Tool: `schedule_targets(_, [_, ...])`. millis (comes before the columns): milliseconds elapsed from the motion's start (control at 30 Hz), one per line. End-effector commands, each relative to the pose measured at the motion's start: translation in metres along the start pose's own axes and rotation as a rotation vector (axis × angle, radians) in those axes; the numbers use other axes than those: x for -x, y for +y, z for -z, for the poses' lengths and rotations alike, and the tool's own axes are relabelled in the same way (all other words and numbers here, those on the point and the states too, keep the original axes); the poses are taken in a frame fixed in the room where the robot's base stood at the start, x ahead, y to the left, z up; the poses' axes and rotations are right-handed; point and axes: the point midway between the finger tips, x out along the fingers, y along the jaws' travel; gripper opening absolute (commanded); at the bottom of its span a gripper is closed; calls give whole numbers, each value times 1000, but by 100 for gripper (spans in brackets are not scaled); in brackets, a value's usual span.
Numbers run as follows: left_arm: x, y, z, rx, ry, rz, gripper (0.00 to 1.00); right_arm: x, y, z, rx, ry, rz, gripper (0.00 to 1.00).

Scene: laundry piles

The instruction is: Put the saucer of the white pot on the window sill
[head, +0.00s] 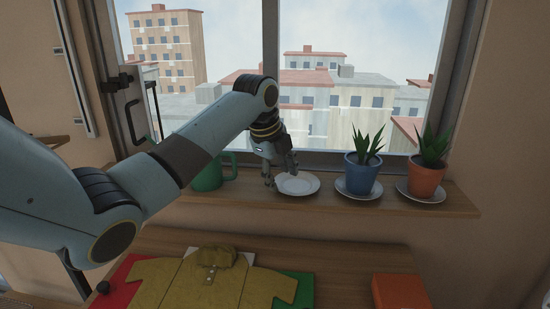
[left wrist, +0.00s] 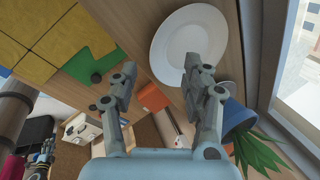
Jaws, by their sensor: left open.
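A white saucer (head: 299,185) lies flat on the wooden window sill (head: 330,214), left of the blue pot. It shows empty in the left wrist view (left wrist: 186,42). My left gripper (head: 281,174) is open at the saucer's left and back side, in front of the window. In the left wrist view its two fingers (left wrist: 160,72) are spread apart with nothing between them; the right fingertip overlaps the saucer's edge in the picture. Whether it touches the saucer I cannot tell. No white pot is in view.
A blue pot (head: 358,177) and an orange pot (head: 424,179), both with plants, stand on saucers to the right.

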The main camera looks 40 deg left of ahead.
Motion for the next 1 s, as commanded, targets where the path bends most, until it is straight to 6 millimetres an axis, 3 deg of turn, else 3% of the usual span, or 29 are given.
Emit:
schedule_targets(200, [46,0,-1,-2,-4,2,49,0,-1,0,0,0,1,37])
schedule_targets(400, [69,0,-1,-1,-2,-1,49,0,-1,0,0,1,1,37])
schedule_targets(1000, [73,0,0,0,-1,-2,49,0,-1,0,0,1,1,37])
